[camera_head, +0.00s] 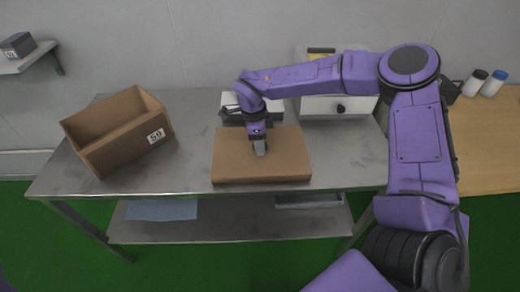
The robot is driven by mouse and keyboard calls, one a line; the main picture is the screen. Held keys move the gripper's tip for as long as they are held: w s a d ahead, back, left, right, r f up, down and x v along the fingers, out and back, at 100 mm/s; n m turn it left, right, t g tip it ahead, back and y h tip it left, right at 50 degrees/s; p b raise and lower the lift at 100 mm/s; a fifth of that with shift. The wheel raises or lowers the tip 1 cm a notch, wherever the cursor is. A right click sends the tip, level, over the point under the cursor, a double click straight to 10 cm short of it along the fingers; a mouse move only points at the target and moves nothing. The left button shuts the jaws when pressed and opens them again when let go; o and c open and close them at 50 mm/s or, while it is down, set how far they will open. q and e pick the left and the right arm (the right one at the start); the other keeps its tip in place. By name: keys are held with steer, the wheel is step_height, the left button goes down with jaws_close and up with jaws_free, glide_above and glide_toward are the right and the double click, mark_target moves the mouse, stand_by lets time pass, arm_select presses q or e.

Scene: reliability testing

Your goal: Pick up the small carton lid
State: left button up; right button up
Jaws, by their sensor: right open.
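The carton lid (285,168) is a flat brown cardboard piece lying on the metal table (190,118), near its front edge. My right gripper (260,148) points down over the middle of the lid. It is open, and its fingers appear at or just above the lid's top; I cannot tell whether they touch it. An open brown cardboard box (105,150) with a white label stands tilted in view to the left of the lid. My left gripper is not in view.
Behind the lid are a grey device (228,104) and a white box with a dark knob (318,106). A wooden table (490,140) with two small bottles is at the right. A wall shelf (28,60) holds a dark box. Bare metal lies between box and lid.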

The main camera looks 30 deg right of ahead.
jaws_close()
